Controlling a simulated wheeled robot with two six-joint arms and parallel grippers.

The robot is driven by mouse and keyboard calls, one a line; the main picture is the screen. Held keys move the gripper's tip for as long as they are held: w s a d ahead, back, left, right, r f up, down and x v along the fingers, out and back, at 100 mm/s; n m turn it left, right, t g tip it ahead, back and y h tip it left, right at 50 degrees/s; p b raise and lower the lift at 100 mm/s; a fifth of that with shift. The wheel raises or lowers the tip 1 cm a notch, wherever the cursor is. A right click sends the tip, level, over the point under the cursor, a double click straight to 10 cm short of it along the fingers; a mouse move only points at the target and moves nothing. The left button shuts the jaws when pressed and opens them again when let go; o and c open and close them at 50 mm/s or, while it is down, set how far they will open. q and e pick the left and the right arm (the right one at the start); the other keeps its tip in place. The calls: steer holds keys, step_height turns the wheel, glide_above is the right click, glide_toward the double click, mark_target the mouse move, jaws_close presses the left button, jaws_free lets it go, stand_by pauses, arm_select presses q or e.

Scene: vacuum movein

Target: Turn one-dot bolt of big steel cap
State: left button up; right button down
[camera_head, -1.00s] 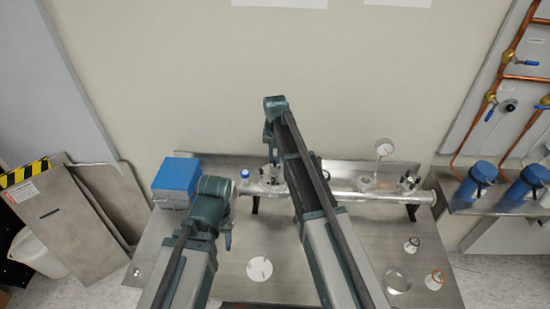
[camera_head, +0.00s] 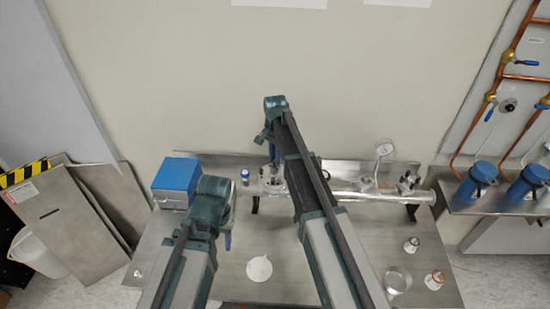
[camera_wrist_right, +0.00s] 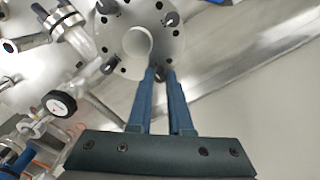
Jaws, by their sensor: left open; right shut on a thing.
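The big steel cap (camera_wrist_right: 172,48) is a round grey flange with a pale central opening and several dark bolts around its rim. My right gripper (camera_wrist_right: 161,72) has its blue fingers closed on a dark bolt at the cap's lower edge. No dot mark on this bolt is readable. In the head view, my right gripper (camera_head: 272,152) points down at the steel pipe, and my forearm hides part of the pipe and cap. My left gripper (camera_head: 228,240) hangs open over the bench, apart from the pipe and mostly hidden by its wrist.
The steel pipe (camera_head: 350,196) runs along the back of the metal bench (camera_head: 285,275). A blue box (camera_head: 176,180) stands at the left, and a gauge (camera_head: 384,149) rises at the right. Glassware (camera_head: 397,281) stands at the front right. A white disc (camera_head: 259,269) lies mid-bench.

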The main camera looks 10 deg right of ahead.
stand_by(0.5)
steer(key=c, duration=0.8)
jaws_free()
steer(key=shift+c, duration=0.2)
step_height(320, 180, up, 14)
steer(key=p, duration=1.4)
steer(key=shift+f, duration=0.1)
